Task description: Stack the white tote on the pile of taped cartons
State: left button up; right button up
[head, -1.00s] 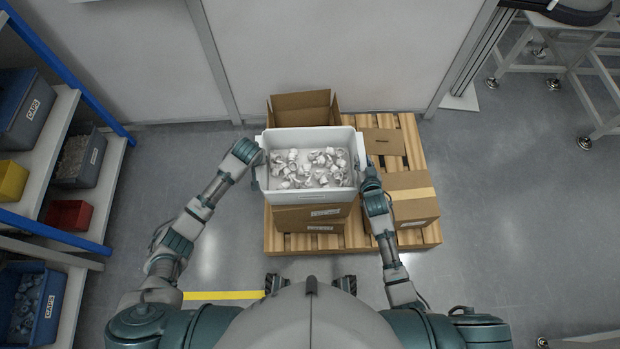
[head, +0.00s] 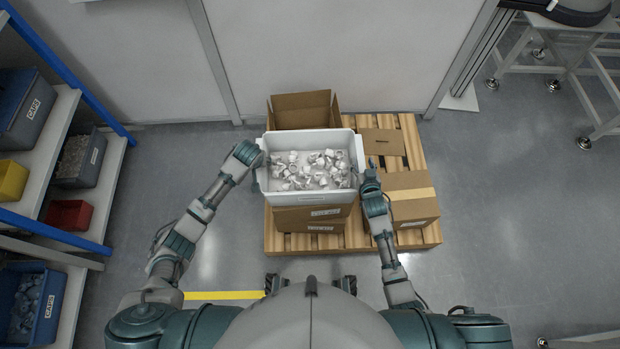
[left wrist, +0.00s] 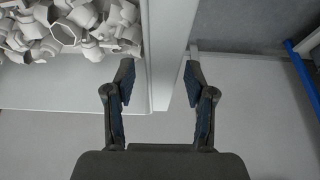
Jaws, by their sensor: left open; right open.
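The white tote (head: 312,197), full of white caps (head: 315,170), sits over the front pile of taped cartons (head: 290,217), of which the labelled front sides show below it. From above, I cannot see the contact between tote and top carton. My left gripper (head: 259,160) is at the tote's left side. In the left wrist view its open fingers (left wrist: 159,75) straddle the tote's rim (left wrist: 160,50), one on the cap side and one outside. My right gripper (head: 371,170) is open at the tote's right side; its fingertips are small and partly unclear.
The cartons stand on a wooden pallet (head: 422,150). An open carton (head: 302,102) is behind the tote, and a taped carton (head: 410,205) is to the right. A shelf rack (head: 95,215) with bins is at left. A wall (head: 320,50) closes the back.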

pick_arm(q)
jog(key=v, duration=1.1)
jog(key=shift+r, duration=0.2)
pick_arm(e)
jog(key=a+v, duration=0.1)
jog(key=v, duration=1)
jog(key=shift+s+d, duration=0.45)
pick_arm(q)
jog(key=shift+s, duration=0.15)
